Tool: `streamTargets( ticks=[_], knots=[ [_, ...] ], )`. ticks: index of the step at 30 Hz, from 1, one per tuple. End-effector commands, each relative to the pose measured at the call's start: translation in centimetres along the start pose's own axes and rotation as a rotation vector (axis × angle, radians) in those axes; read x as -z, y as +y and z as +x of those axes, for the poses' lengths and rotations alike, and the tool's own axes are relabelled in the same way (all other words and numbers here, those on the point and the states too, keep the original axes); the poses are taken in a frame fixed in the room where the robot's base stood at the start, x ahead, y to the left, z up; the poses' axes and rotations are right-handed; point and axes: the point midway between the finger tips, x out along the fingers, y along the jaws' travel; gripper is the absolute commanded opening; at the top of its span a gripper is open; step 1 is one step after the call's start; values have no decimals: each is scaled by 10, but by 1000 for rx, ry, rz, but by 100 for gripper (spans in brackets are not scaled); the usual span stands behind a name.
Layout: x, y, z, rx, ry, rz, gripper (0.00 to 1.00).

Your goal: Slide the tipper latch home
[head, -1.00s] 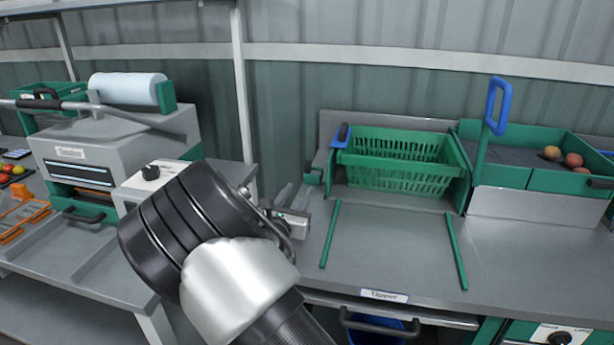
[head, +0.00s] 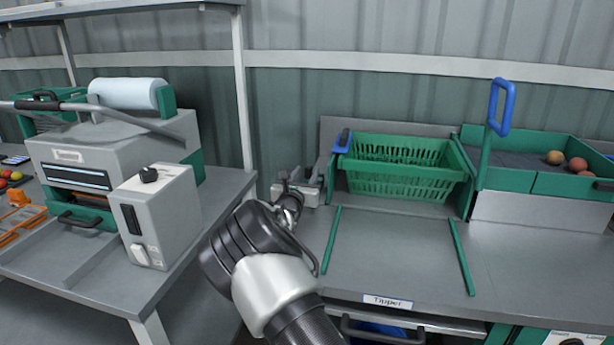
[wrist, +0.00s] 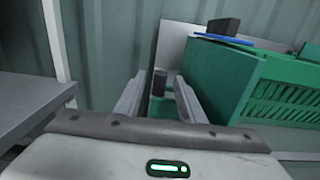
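The tipper (head: 338,215) stands on the bench, with a green slatted crate (head: 405,185) in it. A blue piece with a black knob (head: 343,138) is at its upper left corner; it also shows in the wrist view (wrist: 225,40). In the wrist view, a dark upright knob (wrist: 159,84) on a small green block, apparently the tipper latch, shows between my fingertips. My gripper (head: 302,172) is open at the tipper's left side; its fingers appear either side of the knob in the wrist view (wrist: 160,78). I cannot tell whether they touch it. In the head view my gripper hides the latch.
A blue-handled lever (head: 500,108) and a green bin (head: 510,175) with a few tomatoes stand right of the tipper. A grey machine (head: 110,140) and control box (head: 160,215) stand on the left bench. A white post (head: 242,100) rises behind my arm.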

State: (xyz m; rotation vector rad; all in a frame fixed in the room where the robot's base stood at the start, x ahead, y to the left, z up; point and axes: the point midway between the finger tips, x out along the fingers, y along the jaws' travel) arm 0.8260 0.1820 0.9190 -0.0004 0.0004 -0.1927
Motion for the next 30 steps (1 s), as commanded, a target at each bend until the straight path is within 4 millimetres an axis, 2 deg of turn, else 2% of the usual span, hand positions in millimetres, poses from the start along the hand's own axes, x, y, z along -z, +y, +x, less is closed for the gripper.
streamTargets(
  ticks=[4, 13, 20, 30],
  knots=[
    [0, 0, 11, 0, 0, 1, 36],
    [0, 0, 13, 0, 0, 0, 36],
    [0, 0, 13, 0, 0, 0, 0],
    [0, 0, 13, 0, 0, 1, 0]
  ],
)
